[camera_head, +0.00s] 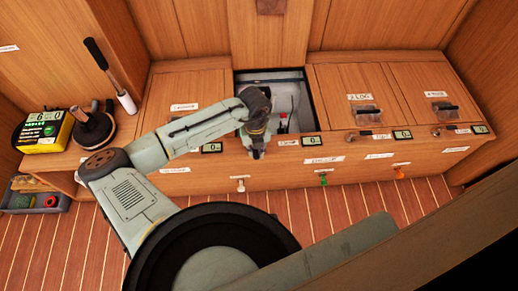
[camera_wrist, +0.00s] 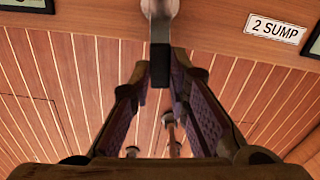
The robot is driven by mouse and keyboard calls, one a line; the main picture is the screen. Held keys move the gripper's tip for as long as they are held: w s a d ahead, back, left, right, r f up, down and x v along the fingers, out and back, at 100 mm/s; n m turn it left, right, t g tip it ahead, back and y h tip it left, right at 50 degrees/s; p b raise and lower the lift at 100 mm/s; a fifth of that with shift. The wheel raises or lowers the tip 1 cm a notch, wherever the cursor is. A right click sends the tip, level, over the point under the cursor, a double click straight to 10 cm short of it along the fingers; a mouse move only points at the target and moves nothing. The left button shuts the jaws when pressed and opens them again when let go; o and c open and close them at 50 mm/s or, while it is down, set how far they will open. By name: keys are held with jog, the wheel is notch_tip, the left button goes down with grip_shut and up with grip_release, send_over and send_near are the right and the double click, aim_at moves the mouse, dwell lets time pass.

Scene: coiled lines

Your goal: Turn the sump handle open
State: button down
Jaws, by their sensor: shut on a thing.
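The sump handle (camera_wrist: 160,62) has a grey pivot and a black grip, and it juts out from the wooden panel in the wrist view. The "2 SUMP" label (camera_wrist: 274,28) is on the panel to its right. My gripper (camera_wrist: 160,78) is shut on the grip, with one finger on each side. In the head view my gripper (camera_head: 257,152) is at the front edge of the bench, just left of a small white label (camera_head: 288,142), and hides the handle there.
Behind my gripper is an open hatch (camera_head: 290,100) with pale fittings inside. Lidded lockers (camera_head: 358,97) stand to the right. Small displays (camera_head: 312,141) and coloured pegs (camera_head: 322,179) line the bench front. A yellow instrument (camera_head: 46,131) and a tool bin (camera_head: 36,200) are at left. The plank floor is clear.

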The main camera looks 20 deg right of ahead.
jog(key=shift+w+a+m, duration=0.2)
jog(key=shift+a+m, duration=0.25)
jog(key=shift+m, duration=0.35)
jog(key=c, duration=1.5)
grip_release()
jog(key=shift+r, duration=0.1)
notch_tip(320, 180, up, 12)
jog(key=shift+f, duration=0.1)
